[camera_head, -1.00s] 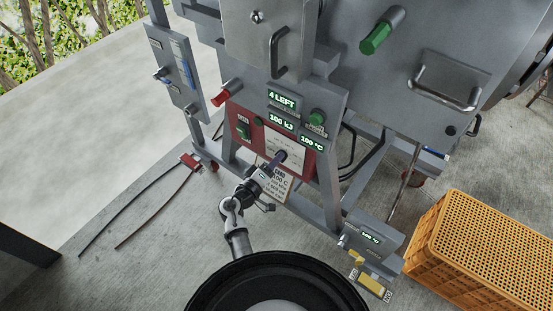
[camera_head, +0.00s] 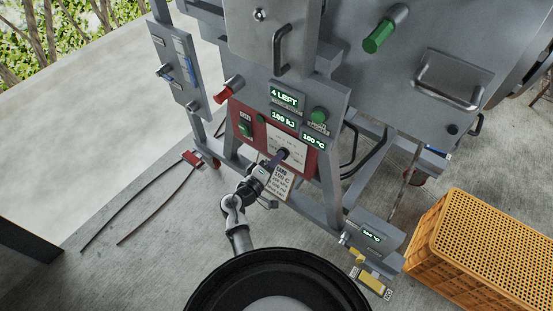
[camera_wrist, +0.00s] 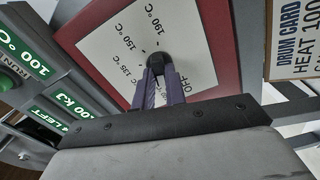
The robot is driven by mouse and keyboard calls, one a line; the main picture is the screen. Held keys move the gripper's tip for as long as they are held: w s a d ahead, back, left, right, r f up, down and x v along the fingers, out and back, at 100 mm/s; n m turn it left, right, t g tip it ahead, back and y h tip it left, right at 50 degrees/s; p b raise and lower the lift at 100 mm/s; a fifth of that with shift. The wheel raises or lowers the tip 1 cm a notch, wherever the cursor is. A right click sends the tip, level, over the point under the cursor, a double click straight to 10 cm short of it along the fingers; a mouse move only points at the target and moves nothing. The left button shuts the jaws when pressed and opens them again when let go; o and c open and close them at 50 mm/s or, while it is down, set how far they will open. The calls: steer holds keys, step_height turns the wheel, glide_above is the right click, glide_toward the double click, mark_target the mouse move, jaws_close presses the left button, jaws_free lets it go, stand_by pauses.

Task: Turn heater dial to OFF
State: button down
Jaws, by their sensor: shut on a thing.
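The heater dial (camera_wrist: 157,62) is a small dark knob on a white scale plate (camera_wrist: 110,45) set in a red panel. The plate reads 190 °C, 150 °C, a partly covered lower value, and OFF at the right beside the fingers. In the head view the dial (camera_head: 285,153) sits at the lower middle of the red panel (camera_head: 305,160). My gripper (camera_wrist: 162,75) is shut on the dial, one purple-grey finger on each side. My gripper (camera_head: 280,157) reaches it from the lower left in the head view. The fingers cover part of the dial; I cannot tell exactly where its pointer stands.
Green displays (camera_head: 284,119) read 4 LEFT, 100 kJ and 100 °C. A drum card (camera_head: 280,184) hangs just below the dial, close to my wrist. A red knob (camera_head: 223,94) and green buttons (camera_head: 319,115) are nearby. An orange crate (camera_head: 480,250) stands at right.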

steer(key=shift+n+p, duration=1)
steer(key=shift+n, duration=2.5)
steer(key=c, duration=1.4)
jaws_free()
steer(key=shift+w, duration=0.1)
steer(key=shift+c, duration=0.2)
steer(key=b+v, duration=0.2)
steer(key=v, duration=1.2)
steer(key=shift+b, duration=0.3)
